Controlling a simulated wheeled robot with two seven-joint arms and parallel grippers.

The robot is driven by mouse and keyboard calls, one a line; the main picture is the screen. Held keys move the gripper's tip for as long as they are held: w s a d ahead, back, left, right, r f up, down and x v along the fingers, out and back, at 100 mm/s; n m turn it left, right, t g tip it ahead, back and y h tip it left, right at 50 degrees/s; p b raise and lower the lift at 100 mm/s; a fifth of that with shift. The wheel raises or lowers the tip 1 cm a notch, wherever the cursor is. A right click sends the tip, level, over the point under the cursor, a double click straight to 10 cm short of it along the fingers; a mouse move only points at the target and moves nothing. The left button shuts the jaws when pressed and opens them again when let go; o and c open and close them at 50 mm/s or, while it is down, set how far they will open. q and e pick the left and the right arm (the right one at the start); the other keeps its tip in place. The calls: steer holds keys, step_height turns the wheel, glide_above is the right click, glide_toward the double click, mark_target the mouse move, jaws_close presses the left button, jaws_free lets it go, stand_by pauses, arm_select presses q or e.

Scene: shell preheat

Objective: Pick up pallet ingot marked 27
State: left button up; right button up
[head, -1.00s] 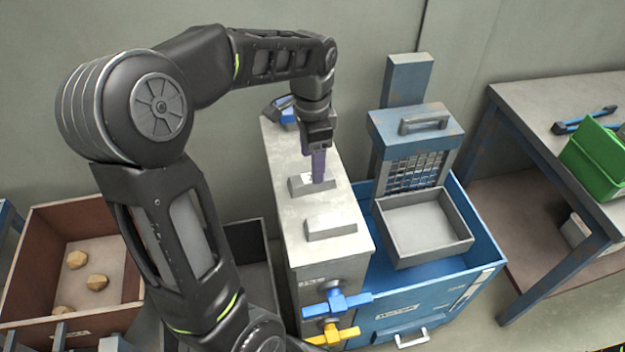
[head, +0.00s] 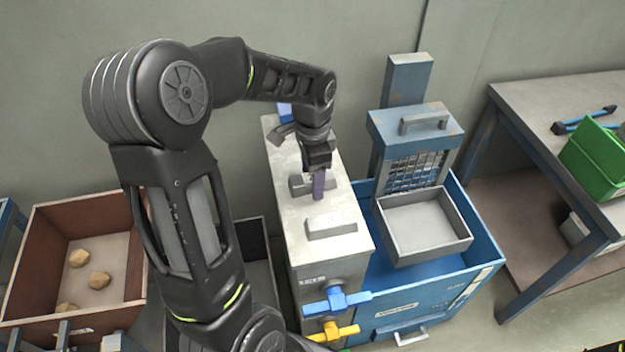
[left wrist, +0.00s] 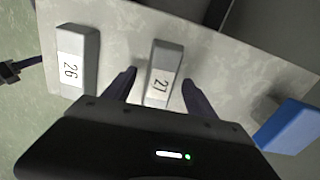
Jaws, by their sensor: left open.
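The grey ingot marked 27 (left wrist: 162,72) lies on top of the pale block-shaped stand; in the head view it is the farther ingot (head: 299,186), partly hidden by my left gripper (head: 318,186). In the left wrist view my left gripper (left wrist: 159,79) is open, with its fingertips on either side of the near part of ingot 27 and a gap visible on both sides. A second ingot marked 26 (left wrist: 75,62) lies to the left there; it is the nearer one in the head view (head: 331,224). My right gripper is not in view.
The pale stand (head: 285,215) has blue and yellow valve handles (head: 336,300) on its front. To its right is a blue bin (head: 480,225) with a grey tray (head: 425,255). A brown box (head: 45,225) with several lumps stands left. A blue part (left wrist: 290,125) shows behind.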

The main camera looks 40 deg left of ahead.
arm_select(q)
steer(key=shift+c, duration=0.2)
jaws_close()
stand_by(0.7)
